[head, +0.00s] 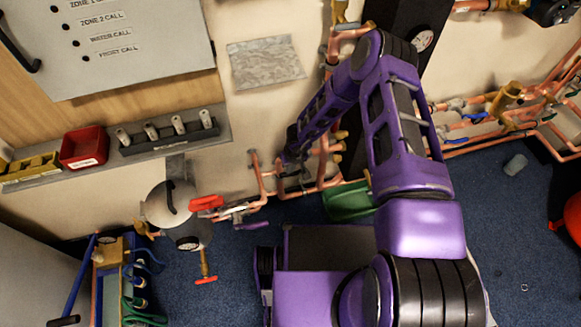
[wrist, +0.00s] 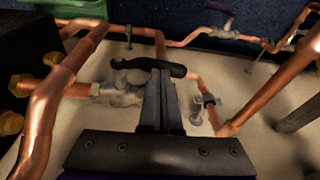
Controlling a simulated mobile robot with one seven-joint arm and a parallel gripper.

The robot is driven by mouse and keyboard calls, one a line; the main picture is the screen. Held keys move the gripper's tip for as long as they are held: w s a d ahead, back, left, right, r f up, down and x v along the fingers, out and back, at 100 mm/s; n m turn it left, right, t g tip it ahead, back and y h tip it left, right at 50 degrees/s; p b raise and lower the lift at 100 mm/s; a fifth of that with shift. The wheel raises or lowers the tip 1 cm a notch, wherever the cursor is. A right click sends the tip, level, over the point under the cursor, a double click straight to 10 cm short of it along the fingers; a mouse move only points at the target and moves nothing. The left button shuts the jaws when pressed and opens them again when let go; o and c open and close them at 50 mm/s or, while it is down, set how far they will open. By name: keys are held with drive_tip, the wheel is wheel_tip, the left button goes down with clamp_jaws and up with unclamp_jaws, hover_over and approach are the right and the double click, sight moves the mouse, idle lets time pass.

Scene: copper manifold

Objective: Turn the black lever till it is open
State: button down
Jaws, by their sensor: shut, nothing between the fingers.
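The black lever (wrist: 130,64) is in the upper middle of the wrist view. It lies roughly crosswise in the picture, above a valve on the copper pipe (wrist: 75,90). My gripper (wrist: 160,76) is shut and empty, with its fingertips at the right half of the lever. They overlap the lever in the picture; I cannot tell whether they touch it. In the head view my arm reaches to the copper pipes on the wall, and the lever cannot be made out there.
Copper pipes (wrist: 44,120) with brass fittings (wrist: 12,122) stand close on the left, and another pipe (wrist: 265,92) slants on the right. A purple lever (wrist: 219,12) is farther off. In the head view, a grey vessel (head: 172,212) and a red lever (head: 207,202) are left of the arm.

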drive_tip(key=shift+s+a+f+h, duration=0.1)
drive_tip(key=shift+a+f+h, duration=0.25)
drive_tip(key=shift+a+h, duration=0.15)
drive_tip(key=shift+a+f, duration=0.15)
drive_tip(key=shift+f, duration=0.2)
